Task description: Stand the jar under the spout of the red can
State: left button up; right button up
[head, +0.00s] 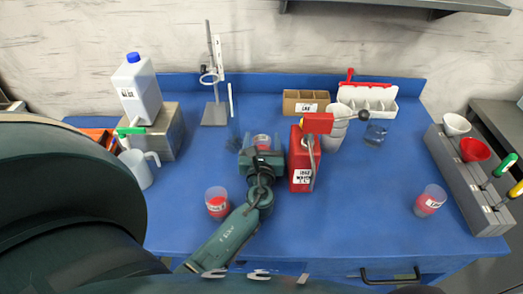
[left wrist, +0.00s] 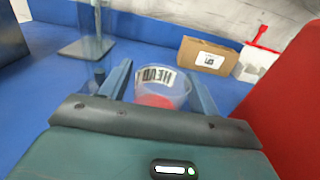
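A clear jar with red contents (head: 262,141) stands on the blue table just left of the red can (head: 302,172). It also shows in the left wrist view (left wrist: 160,88), upright, with a dark-lettered label. My left gripper (head: 262,152) is low at the table, with one finger on each side of this jar. The fingers look spread, with no clear contact on the jar. The red can has a red head (head: 318,123) with a lever and a grey part hanging at its front. The exact spout tip is hard to make out. My right gripper is not in view.
Similar jars stand at front left (head: 217,203) and at right (head: 430,200). A stand (head: 214,112) and a cardboard box (head: 305,102) are at the back.

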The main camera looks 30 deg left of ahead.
pick_arm(q)
jog(key=c, duration=1)
jog(key=shift+o, duration=0.2)
